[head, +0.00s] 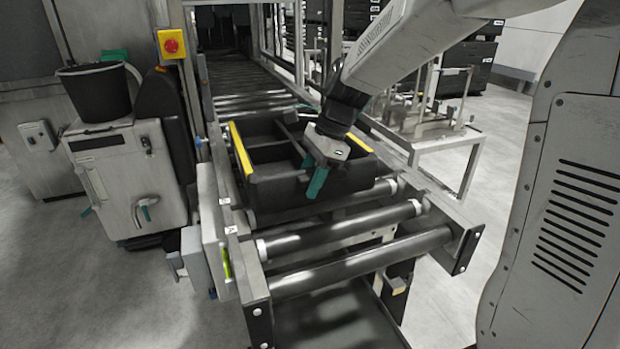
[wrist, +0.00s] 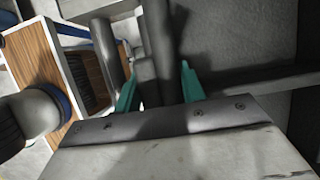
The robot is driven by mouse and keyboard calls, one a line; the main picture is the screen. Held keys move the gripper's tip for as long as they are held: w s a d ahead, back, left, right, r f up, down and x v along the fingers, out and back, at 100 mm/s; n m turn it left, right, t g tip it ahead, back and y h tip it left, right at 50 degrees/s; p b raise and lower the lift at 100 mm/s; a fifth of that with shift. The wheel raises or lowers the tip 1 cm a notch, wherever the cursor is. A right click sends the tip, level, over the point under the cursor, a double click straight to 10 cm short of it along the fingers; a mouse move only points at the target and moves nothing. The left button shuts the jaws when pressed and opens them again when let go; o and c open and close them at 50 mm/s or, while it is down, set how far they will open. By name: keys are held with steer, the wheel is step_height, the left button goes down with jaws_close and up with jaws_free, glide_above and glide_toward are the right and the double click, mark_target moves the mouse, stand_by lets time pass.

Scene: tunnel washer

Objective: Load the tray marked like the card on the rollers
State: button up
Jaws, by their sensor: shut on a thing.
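A black tray (head: 275,187) with inner dividers and a yellow strip on its left and right rims sits on the roller conveyor (head: 345,225). My gripper (head: 314,174) is over the tray's near middle, its teal fingers reaching down to it. In the wrist view, the two teal fingers of my gripper (wrist: 160,88) flank a dark grey upright part of the tray (wrist: 147,72), and they are shut on it. The gripper body hides part of the tray's middle. I see no readable mark on the tray, and the card cannot be made out.
A yellow box with a red button (head: 171,44) stands at the conveyor's left. A grey cabinet with a black bucket (head: 95,92) is farther left. A light metal stand (head: 440,140) is at the right. Bare rollers lie in front of the tray and behind it.

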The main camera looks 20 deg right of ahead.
mark_target(309, 200)
steer(key=shift+f, duration=0.25)
steer(key=shift+a+f, duration=0.15)
steer(key=shift+f, duration=0.5)
stand_by(0.7)
steer(key=shift+f, duration=1.9)
steer(key=o, duration=1.3)
steer(key=shift+c, duration=0.2)
